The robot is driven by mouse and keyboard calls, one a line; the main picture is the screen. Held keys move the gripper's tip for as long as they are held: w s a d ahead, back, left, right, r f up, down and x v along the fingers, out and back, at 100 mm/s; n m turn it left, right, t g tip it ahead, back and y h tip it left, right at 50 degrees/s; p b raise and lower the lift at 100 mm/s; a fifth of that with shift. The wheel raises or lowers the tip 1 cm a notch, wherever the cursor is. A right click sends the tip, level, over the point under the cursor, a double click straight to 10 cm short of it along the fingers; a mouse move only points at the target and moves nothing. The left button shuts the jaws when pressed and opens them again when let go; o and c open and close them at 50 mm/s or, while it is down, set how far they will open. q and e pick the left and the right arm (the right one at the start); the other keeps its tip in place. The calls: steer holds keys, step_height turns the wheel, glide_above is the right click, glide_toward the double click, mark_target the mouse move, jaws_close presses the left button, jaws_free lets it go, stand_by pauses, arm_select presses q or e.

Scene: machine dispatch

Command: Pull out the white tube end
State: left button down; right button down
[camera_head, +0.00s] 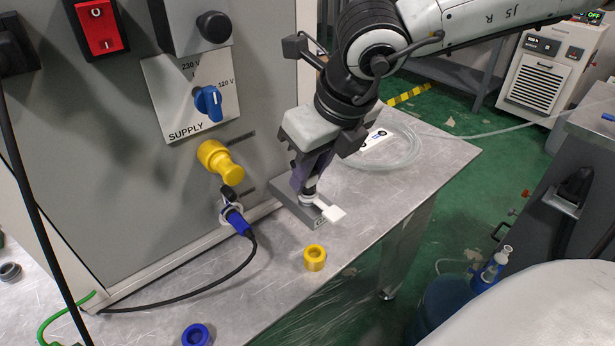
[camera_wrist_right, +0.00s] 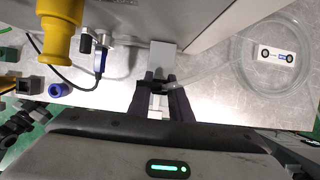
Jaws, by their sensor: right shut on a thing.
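My right gripper (camera_head: 309,192) points down at the grey block (camera_head: 290,204) on the metal table, close to the cabinet's foot. Its jaws are shut on the white tube end, and a white tab (camera_head: 335,213) sticks out beside them. In the right wrist view the white tube end (camera_wrist_right: 158,102) shows between the dark fingers of the gripper (camera_wrist_right: 160,96), next to the grey block (camera_wrist_right: 163,58). The clear tube (camera_wrist_right: 235,75) lies coiled to the right. The fingers hide where the tube end meets the block, so I cannot tell whether it is seated. My left gripper is not in view.
A yellow plug (camera_head: 219,161) and a blue connector (camera_head: 237,220) with a black cable stick out of the cabinet, left of my gripper. A yellow ring (camera_head: 314,257) and a blue ring (camera_head: 196,335) lie on the table. The table's front right is clear.

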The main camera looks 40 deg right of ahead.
steer(key=shift+r+p, duration=0.7)
steer(key=shift+r, duration=0.8)
steer(key=shift+r+p, duration=0.75)
steer(key=shift+r, duration=0.75)
steer(key=shift+r+p, duration=0.6)
steer(key=shift+r, duration=0.65)
